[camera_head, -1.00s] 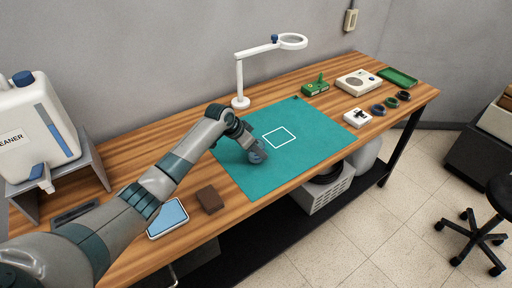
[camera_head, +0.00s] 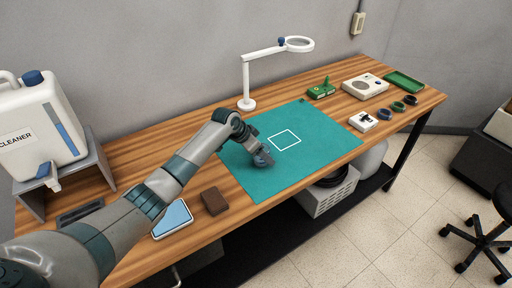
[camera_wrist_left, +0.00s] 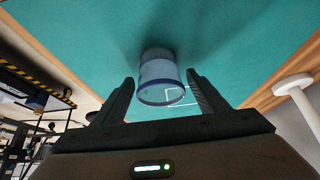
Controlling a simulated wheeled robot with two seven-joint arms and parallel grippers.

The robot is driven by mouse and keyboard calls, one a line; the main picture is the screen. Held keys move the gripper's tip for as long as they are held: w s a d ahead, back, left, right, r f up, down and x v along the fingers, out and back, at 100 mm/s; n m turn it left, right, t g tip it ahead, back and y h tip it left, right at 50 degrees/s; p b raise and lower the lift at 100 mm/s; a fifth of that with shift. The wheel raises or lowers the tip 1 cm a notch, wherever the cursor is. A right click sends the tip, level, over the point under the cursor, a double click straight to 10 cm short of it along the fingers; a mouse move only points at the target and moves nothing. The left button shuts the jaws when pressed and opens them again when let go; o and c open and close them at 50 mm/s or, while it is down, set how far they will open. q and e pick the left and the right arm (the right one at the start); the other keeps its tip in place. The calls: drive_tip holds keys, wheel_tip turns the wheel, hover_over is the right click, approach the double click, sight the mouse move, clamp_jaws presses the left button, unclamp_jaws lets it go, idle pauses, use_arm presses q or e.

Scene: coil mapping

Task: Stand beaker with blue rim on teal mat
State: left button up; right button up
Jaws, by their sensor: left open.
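The clear beaker with the blue rim (camera_wrist_left: 158,80) stands on the teal mat (camera_wrist_left: 225,40) with its rim up, as the wrist view shows. In the head view the small beaker (camera_head: 263,160) is partly hidden by my gripper, left of the white outlined square (camera_head: 285,140) on the mat. My left gripper (camera_head: 262,153) is low over the mat at the beaker. In the wrist view the two fingers of my left gripper (camera_wrist_left: 160,95) are spread, one on each side of the beaker, with gaps visible. My right gripper is out of view.
A brown block (camera_head: 214,201) and a blue-topped tray (camera_head: 172,218) lie near the front edge. A white magnifier lamp (camera_head: 246,103) stands behind the mat. A cleaner jug (camera_head: 40,125) is on a stand at left. Several small items sit at the right. The mat's right half is clear.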

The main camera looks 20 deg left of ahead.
use_arm(q)
drive_tip(key=b+v, duration=0.2)
drive_tip(key=v, duration=1)
drive_tip(key=shift+b, duration=0.4)
drive_tip(key=shift+r, duration=0.15)
